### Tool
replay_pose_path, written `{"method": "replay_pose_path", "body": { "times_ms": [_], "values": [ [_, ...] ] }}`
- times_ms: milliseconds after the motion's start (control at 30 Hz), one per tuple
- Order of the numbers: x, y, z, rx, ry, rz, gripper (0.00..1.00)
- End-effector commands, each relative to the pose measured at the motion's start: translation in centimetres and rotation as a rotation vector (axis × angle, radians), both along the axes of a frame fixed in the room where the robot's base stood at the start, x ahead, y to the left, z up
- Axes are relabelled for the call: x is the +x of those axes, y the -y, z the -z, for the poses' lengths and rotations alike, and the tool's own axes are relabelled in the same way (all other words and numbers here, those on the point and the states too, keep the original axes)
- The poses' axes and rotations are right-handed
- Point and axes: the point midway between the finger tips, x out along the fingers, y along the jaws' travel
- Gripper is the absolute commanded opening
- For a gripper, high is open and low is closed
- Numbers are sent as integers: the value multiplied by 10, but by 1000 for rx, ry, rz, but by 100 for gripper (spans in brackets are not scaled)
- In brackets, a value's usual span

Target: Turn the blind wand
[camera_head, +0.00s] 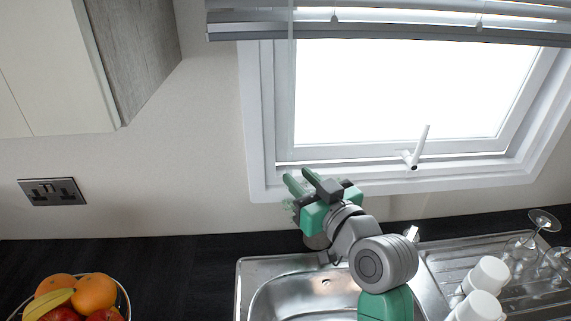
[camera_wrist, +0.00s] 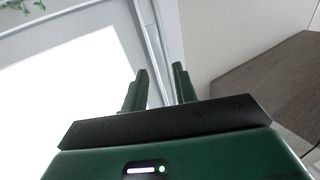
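The blind wand (camera_head: 291,100) is a thin, clear, upright rod. It hangs from the blind at the left side of the window, and its lower part reaches down to about my fingertips in the head view. My gripper (camera_head: 299,178) is in front of the window's lower left corner, fingers pointing up and left. In the wrist view the two green fingers of my gripper (camera_wrist: 160,82) are apart, with a gap between them. Pale lines run behind that gap; I cannot tell whether one is the wand. Contact with the wand is not clear.
The raised grey blind (camera_head: 400,32) spans the window top. A white window handle (camera_head: 418,150) sticks up from the lower frame. Below are a steel sink (camera_head: 262,271) and white cups (camera_head: 489,274). A fruit bowl (camera_head: 124,296) stands left. A cabinet (camera_head: 135,55) hangs upper left.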

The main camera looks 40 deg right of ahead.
Motion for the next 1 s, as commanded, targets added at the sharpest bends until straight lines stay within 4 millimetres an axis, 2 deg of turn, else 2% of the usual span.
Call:
{"method": "replay_pose_path", "body": {
  "times_ms": [100,233,367,567,733,1000],
  "values": [
    [23,4,-2,1,-2,-2,28],
    [39,8,-2,1,-1,-1,28],
    [46,9,0,0,-1,-1,28],
    [47,10,0,0,-1,-1,28],
    [47,10,0,0,-1,-1,0],
    [47,12,8,3,-1,-57,0]
  ]
}}
